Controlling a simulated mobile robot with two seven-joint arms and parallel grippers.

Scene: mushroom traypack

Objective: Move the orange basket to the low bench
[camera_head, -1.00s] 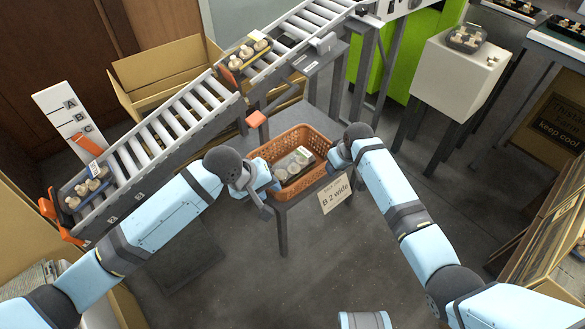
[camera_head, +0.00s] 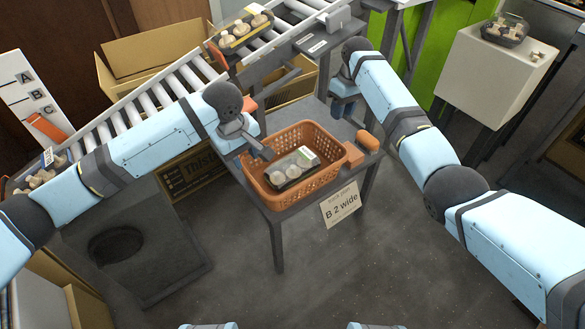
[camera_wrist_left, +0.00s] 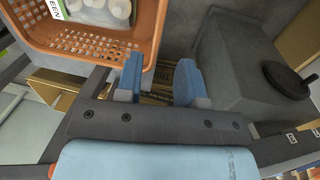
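The orange basket (camera_head: 283,197) sits upright on a low grey bench (camera_head: 300,112) with a "B 2 wide" sign (camera_head: 341,203) at its front. A dark punnet of pale mushrooms (camera_head: 291,168) lies inside it. My left gripper (camera_head: 258,148) is at the basket's left end; whether it touches the rim is unclear. In the left wrist view its blue fingers (camera_wrist_left: 160,78) are apart with nothing between them, and the basket (camera_wrist_left: 95,42) is at upper left. My right gripper (camera_head: 343,106) is behind the basket's far right corner, clear of it; its finger gap cannot be made out.
A roller conveyor (camera_head: 190,88) runs behind, with mushroom punnets (camera_head: 244,28) on it. An orange block (camera_head: 367,140) is at the bench's right edge. A cardboard box (camera_head: 155,50) stands behind. A pale pedestal (camera_head: 487,75) is at right. Floor in front is open.

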